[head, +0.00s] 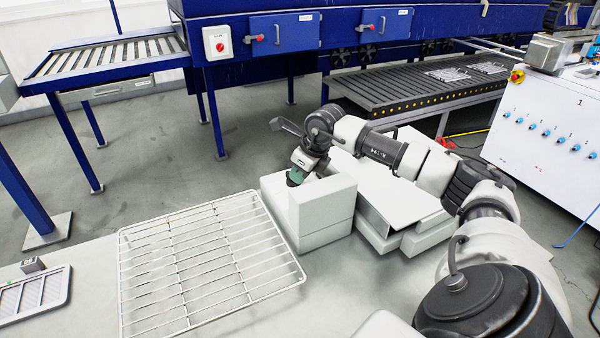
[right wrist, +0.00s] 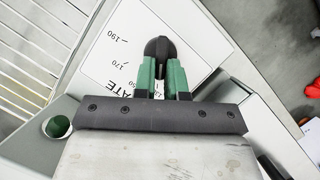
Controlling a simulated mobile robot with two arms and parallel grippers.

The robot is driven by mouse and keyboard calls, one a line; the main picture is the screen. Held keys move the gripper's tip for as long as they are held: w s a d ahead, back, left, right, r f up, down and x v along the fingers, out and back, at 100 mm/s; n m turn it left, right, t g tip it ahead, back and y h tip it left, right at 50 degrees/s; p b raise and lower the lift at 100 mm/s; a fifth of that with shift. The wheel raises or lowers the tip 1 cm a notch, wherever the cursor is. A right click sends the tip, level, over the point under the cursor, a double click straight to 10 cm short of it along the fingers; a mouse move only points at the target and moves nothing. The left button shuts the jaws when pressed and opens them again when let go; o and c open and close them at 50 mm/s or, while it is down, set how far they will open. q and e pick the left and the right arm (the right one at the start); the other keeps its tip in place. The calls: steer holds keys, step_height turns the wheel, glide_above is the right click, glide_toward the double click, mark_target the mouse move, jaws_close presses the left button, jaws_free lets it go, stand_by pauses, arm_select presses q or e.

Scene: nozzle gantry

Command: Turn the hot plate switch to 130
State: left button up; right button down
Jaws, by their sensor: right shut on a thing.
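The hot plate switch is a black knob (right wrist: 160,48) on a white panel (right wrist: 115,55) in the right wrist view. Marks 190 and 170 and the letters "ATE" show to the left of the knob. No 130 mark can be read, and which mark the knob points at cannot be told. My right gripper (right wrist: 162,72) is shut on the knob with its green fingers on either side. In the head view my right gripper (head: 295,178) is at the top of a white box (head: 325,215), and the knob is hidden there. My left gripper is not in view.
A wire rack (head: 123,270) lies on the light table left of the white box. A small labelled block (head: 33,265) and a framed grille (head: 35,295) are at the far left. A blue conveyor machine (head: 240,75) and a white control cabinet (head: 545,125) stand behind.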

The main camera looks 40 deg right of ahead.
steer(key=c, duration=1.2)
jaws_free()
steer(key=shift+r, duration=0.15)
steer(key=b+v, duration=0.1)
steer(key=v, duration=0.9)
steer(key=shift+s+r, duration=0.15)
steer(key=shift+r, duration=0.15)
